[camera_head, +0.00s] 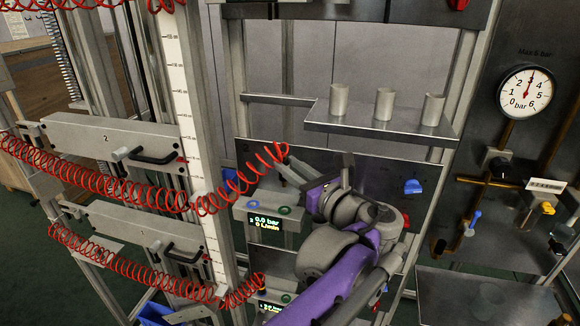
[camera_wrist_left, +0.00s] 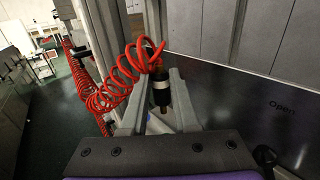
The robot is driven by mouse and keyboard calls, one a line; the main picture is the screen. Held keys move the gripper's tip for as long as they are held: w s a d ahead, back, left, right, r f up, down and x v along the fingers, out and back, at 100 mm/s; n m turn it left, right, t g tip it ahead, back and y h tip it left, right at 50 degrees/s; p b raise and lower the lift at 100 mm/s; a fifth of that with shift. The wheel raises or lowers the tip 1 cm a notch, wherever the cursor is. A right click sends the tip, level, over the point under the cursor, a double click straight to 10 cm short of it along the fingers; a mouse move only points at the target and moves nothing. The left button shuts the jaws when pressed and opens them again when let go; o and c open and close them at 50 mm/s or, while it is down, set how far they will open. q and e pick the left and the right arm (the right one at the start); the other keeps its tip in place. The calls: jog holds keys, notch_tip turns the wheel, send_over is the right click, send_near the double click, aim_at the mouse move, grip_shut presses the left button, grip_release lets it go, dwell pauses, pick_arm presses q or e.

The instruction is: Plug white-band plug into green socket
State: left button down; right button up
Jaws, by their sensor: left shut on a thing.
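My left gripper (camera_head: 288,168) is in front of the grey panel, just above the upper valve box (camera_head: 266,225). It is shut on a dark plug with a pale band (camera_wrist_left: 160,86), which stands between the fingers in the left wrist view. A red coiled hose (camera_wrist_left: 120,80) runs from the plug's upper end; in the head view the hose (camera_head: 240,182) reaches the fingertips. The green socket (camera_head: 284,211) is a ring on top of the upper box, below the gripper and apart from it. A blue socket (camera_head: 252,205) lies to its left.
A second box (camera_head: 278,300) with a green ring stands lower, partly behind my arm, with another red hose (camera_head: 150,275) crossing to it. A shelf (camera_head: 370,125) with three metal cups is above. A pressure gauge (camera_head: 525,88) is at right.

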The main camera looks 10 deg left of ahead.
aim_at(285, 186)
pick_arm(q)
jog(key=shift+r, duration=0.1)
pick_arm(e)
jog(key=shift+r, duration=0.1)
pick_arm(q)
jog(key=shift+f+b, duration=1.3)
jog(key=shift+f, duration=1.65)
pick_arm(e)
jog(key=f, duration=0.1)
jog(key=s+f, duration=0.1)
jog(key=f, duration=0.2)
jog(key=shift+s, duration=0.25)
jog(key=shift+w+r, duration=0.15)
jog(key=shift+r, duration=0.2)
pick_arm(q)
jog(key=shift+f+b, duration=0.55)
jog(key=shift+f, duration=1)
pick_arm(e)
jog(key=shift+s+f, duration=0.2)
jog(key=shift+f, duration=0.3)
jog(key=shift+s+f, duration=0.15)
jog(key=shift+f, duration=0.35)
pick_arm(q)
jog(key=c, duration=0.6)
grip_release()
